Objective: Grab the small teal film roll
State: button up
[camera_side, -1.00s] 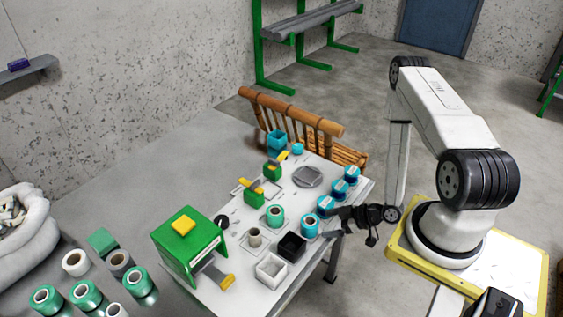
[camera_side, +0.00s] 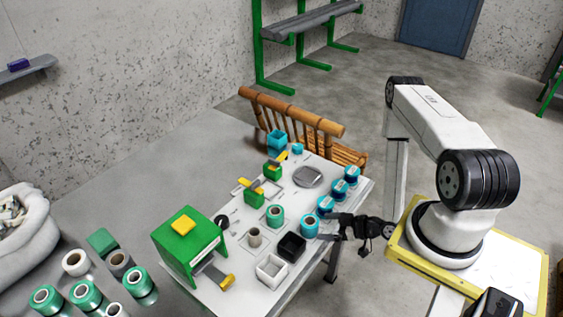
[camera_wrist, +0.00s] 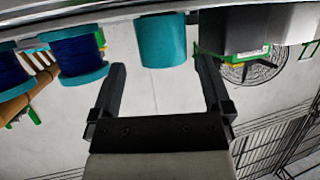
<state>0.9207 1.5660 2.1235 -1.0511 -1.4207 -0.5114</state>
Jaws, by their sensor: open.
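The small teal film roll (camera_side: 309,228) stands upright near the table's right edge in the side view. In the wrist view the teal roll (camera_wrist: 162,40) appears as a plain teal cylinder near the top middle, in line with the gap between the fingers. My gripper (camera_side: 325,227) is just to the right of the roll at about table height. Its two dark fingers (camera_wrist: 162,68) are apart with nothing held. The fingertips are close to the roll, one toward each side; I cannot tell whether they touch it.
Several blue spools with teal flanges (camera_side: 325,205) stand along the table edge close by. A black box (camera_side: 292,246) and a white box (camera_side: 271,269) are on the roll's other side. A greener roll (camera_side: 275,215) stands behind. A green machine (camera_side: 188,245) is at the left.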

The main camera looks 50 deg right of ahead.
aim_at(309, 225)
jog(key=shift+w+a+f, duration=0.15)
jog(key=shift+w, duration=0.25)
jog(key=shift+w, duration=0.15)
jog(key=shift+x, duration=2.45)
jog(key=shift+a, duration=0.1)
jog(key=shift+c, duration=0.2)
jog(key=c, duration=1.1)
